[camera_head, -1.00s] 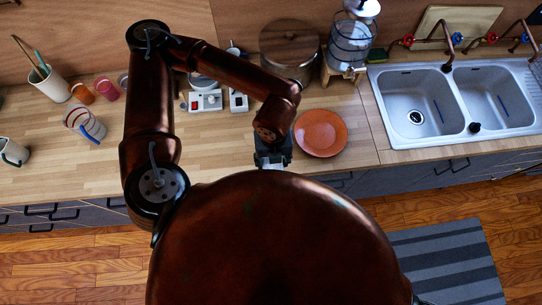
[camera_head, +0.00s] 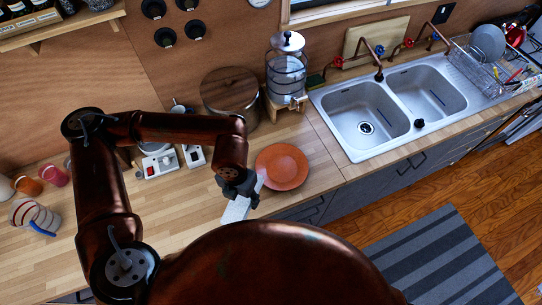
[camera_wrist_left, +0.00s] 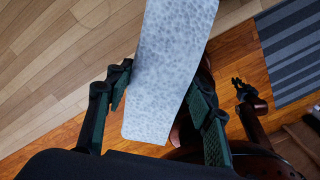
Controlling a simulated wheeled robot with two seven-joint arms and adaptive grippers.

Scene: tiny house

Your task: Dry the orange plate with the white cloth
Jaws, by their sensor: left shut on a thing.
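The orange plate (camera_head: 282,167) lies flat on the wooden counter, left of the sink. My left gripper (camera_head: 246,188) is shut on the white cloth (camera_head: 235,210) at the plate's near left edge. In the left wrist view, the pale speckled cloth (camera_wrist_left: 170,60) stands between the two fingers of my left gripper (camera_wrist_left: 158,88), and the plate is out of sight. What seems to be my right gripper (camera_wrist_left: 245,90) shows small and dark there, its opening unclear.
The double sink (camera_head: 385,110) is right of the plate, with a dish rack (camera_head: 490,70) beyond it. A water dispenser (camera_head: 286,75) and a wooden-lidded pot (camera_head: 230,95) stand behind the plate. A striped cup (camera_head: 35,217) is far left. The counter's front left is clear.

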